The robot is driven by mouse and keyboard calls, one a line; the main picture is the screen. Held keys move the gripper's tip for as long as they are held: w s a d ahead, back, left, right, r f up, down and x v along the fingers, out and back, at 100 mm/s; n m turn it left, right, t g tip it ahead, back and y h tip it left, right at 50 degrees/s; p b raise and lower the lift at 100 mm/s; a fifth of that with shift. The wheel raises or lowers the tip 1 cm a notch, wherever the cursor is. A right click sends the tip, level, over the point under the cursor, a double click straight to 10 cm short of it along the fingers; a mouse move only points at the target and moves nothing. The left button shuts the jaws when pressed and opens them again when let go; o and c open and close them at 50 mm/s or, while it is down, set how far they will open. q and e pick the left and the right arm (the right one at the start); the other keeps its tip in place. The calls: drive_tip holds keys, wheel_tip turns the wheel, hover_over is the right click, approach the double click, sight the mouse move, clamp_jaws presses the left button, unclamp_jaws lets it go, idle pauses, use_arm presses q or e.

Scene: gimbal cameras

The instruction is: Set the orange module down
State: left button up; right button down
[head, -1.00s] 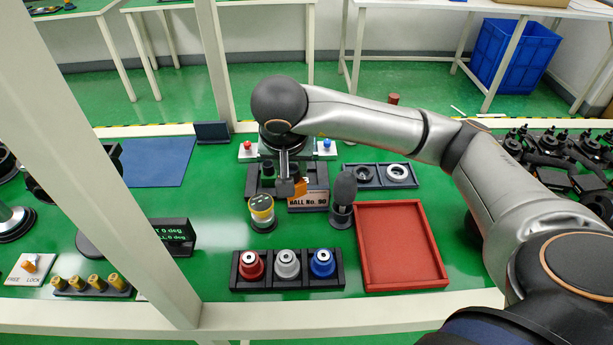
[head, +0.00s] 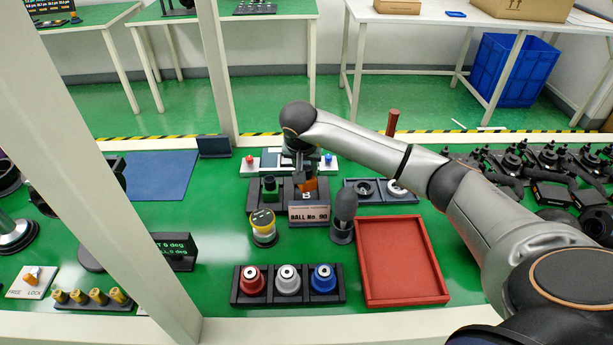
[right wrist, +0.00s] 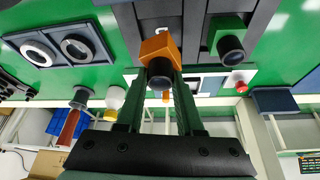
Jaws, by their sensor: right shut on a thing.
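The orange module (head: 309,184) is in my right gripper (head: 304,175), over the right part of a black rack (head: 283,186). In the right wrist view, the fingers (right wrist: 160,78) are shut on the orange module (right wrist: 161,46), a block with a dark round end. A rack slot marked with a white letter lies just beyond it. I cannot tell whether the module touches the slot. A green module (head: 270,187) sits in the rack to the left; it also shows in the right wrist view (right wrist: 230,38). My left gripper is not in view.
A "BALL No. 90" sign (head: 309,216) stands before the rack, with a dark rounded post (head: 344,214) and a yellow-topped cylinder (head: 263,226) nearby. A black tray of rings (head: 372,191) lies to the right. The red tray (head: 402,259) is empty.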

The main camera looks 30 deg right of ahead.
drive_tip(key=shift+w+d+f, duration=0.1)
drive_tip(key=shift+f, duration=1.6)
drive_tip(key=shift+f, duration=0.2)
drive_tip(key=c, duration=0.5)
unclamp_jaws()
drive_tip(key=shift+c, duration=0.2)
drive_tip(key=shift+r, duration=0.15)
drive_tip(key=shift+r, duration=0.35)
drive_tip(key=v, duration=1.1)
drive_tip(key=shift+r+p, duration=0.2)
drive_tip(key=shift+p, duration=0.15)
